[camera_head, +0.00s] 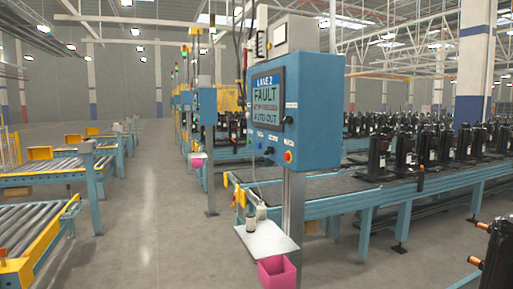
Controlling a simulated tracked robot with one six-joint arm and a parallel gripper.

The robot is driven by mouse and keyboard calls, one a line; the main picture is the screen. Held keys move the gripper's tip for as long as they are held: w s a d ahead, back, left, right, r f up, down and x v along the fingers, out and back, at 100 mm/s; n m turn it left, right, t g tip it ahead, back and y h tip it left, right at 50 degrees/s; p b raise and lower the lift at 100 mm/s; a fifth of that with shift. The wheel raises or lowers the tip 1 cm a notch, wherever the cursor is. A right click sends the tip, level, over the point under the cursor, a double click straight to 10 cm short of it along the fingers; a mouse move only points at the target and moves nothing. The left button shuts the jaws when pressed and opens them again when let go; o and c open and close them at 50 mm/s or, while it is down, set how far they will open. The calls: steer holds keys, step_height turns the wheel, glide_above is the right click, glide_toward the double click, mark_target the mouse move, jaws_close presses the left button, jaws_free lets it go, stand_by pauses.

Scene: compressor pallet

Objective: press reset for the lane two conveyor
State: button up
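The lane two control box (310,125) is a blue cabinet on a grey post, left of the black units. Its screen (266,100) reads "LANE 2", "FAULT", a red line that seems to say stop pressed, and "AUTO OUT". Below the screen is a row of small controls with white labels too small to read. A dark bluish knob or button (269,150) sits near the middle of the row. A red button on a yellow base (288,156) is at the lower right. I cannot tell which control is reset.
A white shelf (265,240) with small bottles (261,212) and a pink bin (277,272) stick out below the box. A conveyor (340,202) carrying black units (380,150) runs right. Roller conveyors (30,220) stand left. The grey aisle (160,200) between is clear.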

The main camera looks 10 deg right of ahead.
jaws_close()
stand_by(1.4)
